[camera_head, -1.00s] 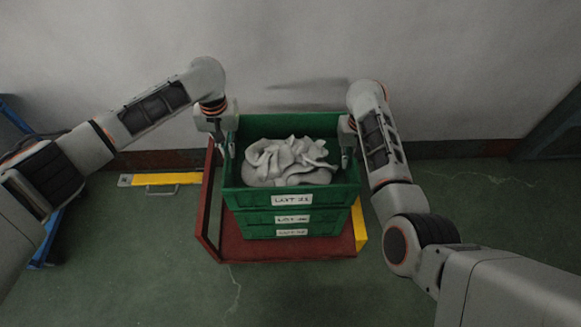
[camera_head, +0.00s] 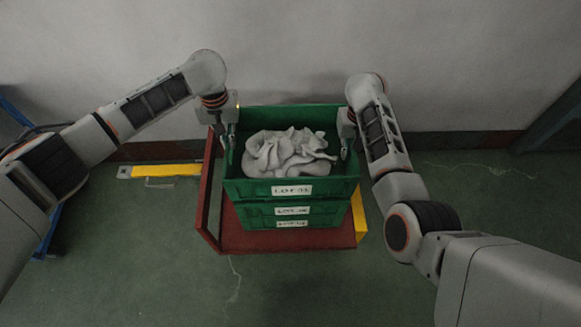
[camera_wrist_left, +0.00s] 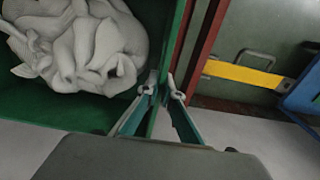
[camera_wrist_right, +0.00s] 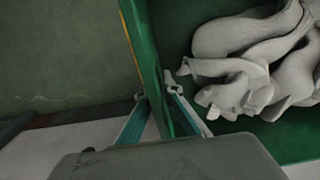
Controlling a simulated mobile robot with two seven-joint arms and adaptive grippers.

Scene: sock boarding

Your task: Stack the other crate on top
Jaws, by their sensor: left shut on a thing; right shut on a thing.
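The top green crate (camera_head: 291,189) holds a heap of grey-white socks (camera_head: 287,152) and carries a white label on its front. Below it, two more labelled green crates (camera_head: 262,213) show in a stack on a red dolly (camera_head: 270,242). My left gripper (camera_head: 229,142) is shut on the top crate's left wall, with one finger inside and one outside, as the left wrist view (camera_wrist_left: 163,90) shows. My right gripper (camera_head: 346,146) is shut on the right wall likewise (camera_wrist_right: 157,93). The top crate looks level; I cannot tell whether it rests on the crate below.
A grey wall (camera_head: 290,50) stands close behind the stack. A yellow bar (camera_head: 165,171) lies on the floor to the left, and a blue frame (camera_head: 50,238) is at the far left. Another yellow piece (camera_head: 359,215) is by the dolly's right side. The green floor in front is clear.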

